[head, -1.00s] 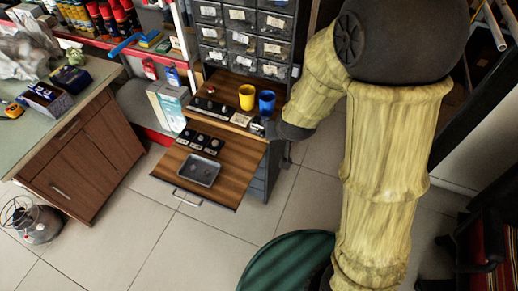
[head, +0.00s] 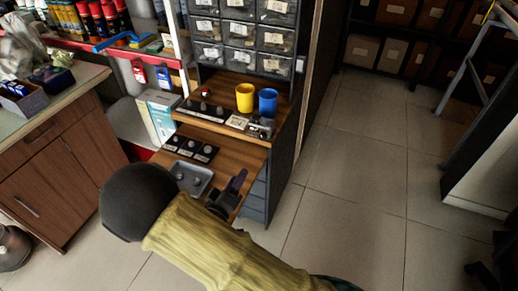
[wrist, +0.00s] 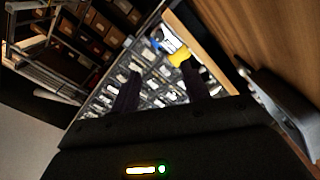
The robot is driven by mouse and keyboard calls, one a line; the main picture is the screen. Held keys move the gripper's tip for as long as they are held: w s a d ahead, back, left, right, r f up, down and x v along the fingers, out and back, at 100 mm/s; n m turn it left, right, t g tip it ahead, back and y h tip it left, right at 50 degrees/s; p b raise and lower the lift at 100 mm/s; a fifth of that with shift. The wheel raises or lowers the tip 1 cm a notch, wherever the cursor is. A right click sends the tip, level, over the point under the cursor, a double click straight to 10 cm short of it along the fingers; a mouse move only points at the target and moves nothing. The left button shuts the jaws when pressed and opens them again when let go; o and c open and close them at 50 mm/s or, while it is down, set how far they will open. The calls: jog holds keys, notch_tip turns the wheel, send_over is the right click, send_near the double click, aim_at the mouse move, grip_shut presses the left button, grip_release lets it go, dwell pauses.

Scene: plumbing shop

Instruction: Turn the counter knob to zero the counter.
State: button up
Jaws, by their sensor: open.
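A small grey metal device (head: 260,129), which looks like the counter, sits at the right front of the wooden shelf, below the blue cup (head: 267,102). Its knob is too small to make out for certain. My gripper (head: 236,184) is open and empty over the right side of the pull-out board (head: 238,151), in front of and below that device, apart from it. In the wrist view both dark fingers stand apart with nothing between them; the yellow cup (wrist: 179,54) shows beyond them.
A black strip with knobs (head: 204,109) and a yellow cup (head: 244,97) stand on the shelf. A three-knob panel (head: 192,148) and a grey tray (head: 205,174) with small round pieces lie on the board. Drawers (head: 240,40) rise behind. Floor (head: 345,190) is clear at right.

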aim_at(261, 138)
jog(key=shift+w+r, duration=0.1)
jog(key=shift+w, duration=0.05)
jog(key=b+x, duration=0.3)
jog(key=x, duration=1.4)
jog(key=shift+w+d, duration=0.1)
jog(key=c, duration=0.9)
jog(key=shift+c, duration=0.4)
